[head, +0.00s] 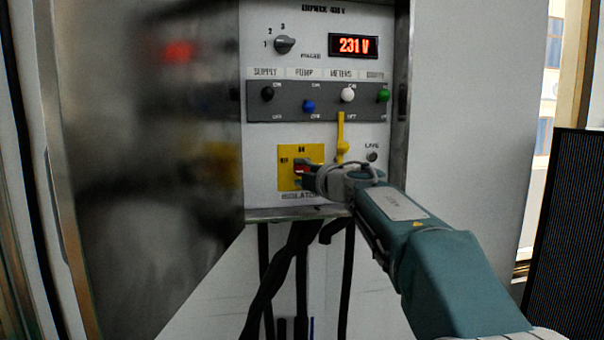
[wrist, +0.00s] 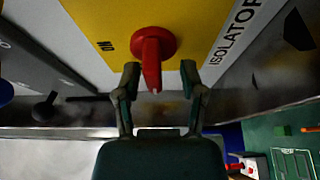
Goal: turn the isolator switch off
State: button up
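The isolator switch is a red handle on a round red base (wrist: 152,62), mounted on a yellow plate (wrist: 188,20) with "ISOLATOR" printed beside it. In the wrist view an "ON" mark lies left of the handle. In the head view the yellow plate (head: 287,152) is at the lower left of the panel, and my gripper hides most of the handle. My gripper (head: 308,174) is at the plate. In the wrist view its fingers (wrist: 159,80) are apart, one on each side of the handle, with a visible gap on both sides.
Above is a grey strip with several coloured knobs (head: 308,106), a rotary selector (head: 285,44) and a display (head: 353,46) reading 231 V. A yellow lever (head: 341,138) hangs just right of the isolator plate. An open metal door (head: 150,130) stands left; black cables (head: 301,270) hang below.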

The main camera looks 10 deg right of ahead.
jog(key=shift+r, duration=0.1)
jog(key=shift+s+d, duration=0.2)
jog(key=shift+s, duration=0.1)
jog(key=v, duration=1.1)
jog(key=shift+s+a, duration=0.1)
jog(key=shift+s, duration=0.05)
jog(key=s+d+f+m+g+h, duration=0.1)
jog(key=s+d+f+m+h, duration=0.3)
jog(key=s+f+m+h, duration=0.95)
jog(key=s+a+f+m+g+y, duration=0.3)
jog(key=s+a+f+m+g, duration=0.1)
jog(key=s+f, duration=0.4)
jog(key=s+a+f+m+g+y, duration=0.3)
jog(key=s+a+f+m+g, duration=0.1)
jog(key=s+f, duration=0.4)
jog(key=shift+s+f+m+g, duration=0.25)
jog(key=shift+m+g, duration=0.4)
jog(key=shift+g, duration=0.25)
